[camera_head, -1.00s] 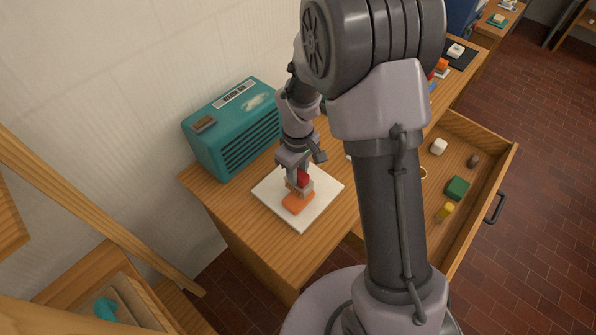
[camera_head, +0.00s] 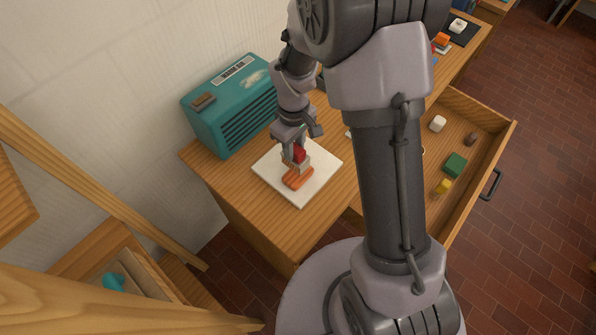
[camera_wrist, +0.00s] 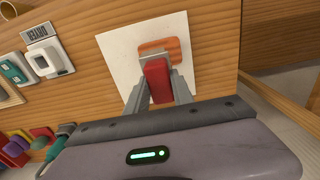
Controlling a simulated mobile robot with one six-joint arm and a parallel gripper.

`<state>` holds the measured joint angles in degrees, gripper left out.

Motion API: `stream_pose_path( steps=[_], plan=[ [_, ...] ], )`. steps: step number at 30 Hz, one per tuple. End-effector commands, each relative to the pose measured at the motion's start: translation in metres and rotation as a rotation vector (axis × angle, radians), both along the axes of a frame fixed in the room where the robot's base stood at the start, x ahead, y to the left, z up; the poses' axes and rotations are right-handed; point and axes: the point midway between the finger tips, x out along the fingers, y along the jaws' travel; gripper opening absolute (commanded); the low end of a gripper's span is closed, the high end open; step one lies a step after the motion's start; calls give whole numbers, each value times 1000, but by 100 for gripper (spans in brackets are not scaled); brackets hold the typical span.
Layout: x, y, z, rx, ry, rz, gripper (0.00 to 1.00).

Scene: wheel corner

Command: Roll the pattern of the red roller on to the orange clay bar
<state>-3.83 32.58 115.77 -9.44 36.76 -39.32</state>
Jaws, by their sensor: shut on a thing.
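My gripper (camera_head: 296,157) is shut on the red roller (camera_head: 299,153), which also shows between the fingers in the wrist view (camera_wrist: 157,80). The orange clay bar (camera_head: 297,180) lies flat on a white board (camera_head: 322,164) and shows beyond the roller in the wrist view (camera_wrist: 160,46). The roller is over or against the clay's far part in the head view; I cannot tell if they touch. Faint stripes show on the clay's near part. The fingers hide some of the clay and roller.
A teal radio (camera_head: 231,108) stands behind the board, near the wall. An open drawer (camera_head: 478,200) at the right holds several small blocks, including a green one (camera_head: 455,165). In the wrist view, more items stand at left, including a labelled device (camera_wrist: 47,55).

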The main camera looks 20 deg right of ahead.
Motion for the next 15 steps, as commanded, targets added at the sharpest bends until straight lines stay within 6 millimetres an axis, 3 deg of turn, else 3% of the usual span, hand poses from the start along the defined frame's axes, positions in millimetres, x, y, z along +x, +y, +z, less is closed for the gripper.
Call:
stream_pose_path(
  steps=[8, 15],
  plan=[
    [0, 0, 8, 1, -1, 0, 0],
    [0, 0, 59, 0, -2, 0, 0]
  ],
)
